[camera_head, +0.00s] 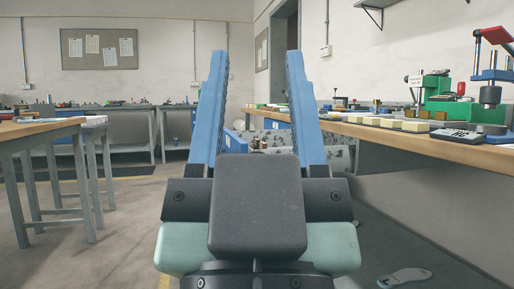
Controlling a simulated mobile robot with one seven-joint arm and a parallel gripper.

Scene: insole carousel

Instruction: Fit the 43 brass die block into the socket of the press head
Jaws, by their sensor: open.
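My gripper (256,55) points away from me in the middle of the view. Its two long blue fingers are wide apart, with nothing between them. Small brass-coloured blocks (438,115) lie on the right workbench, well to the right of my gripper and apart from it. They are too small for any number to be read, so I cannot tell which is the 43 die block. A green machine (437,88) with a red knob stands behind them; it may be the press. I cannot make out a press head socket.
The right workbench (470,153) also bears pale yellow blocks (411,126), a dark keypad-like device (457,134) and a blue-and-red machine (490,94). A wooden table (37,128) stands left. A grey bench (120,106) lines the back wall. Open floor (125,215) lies left of my gripper.

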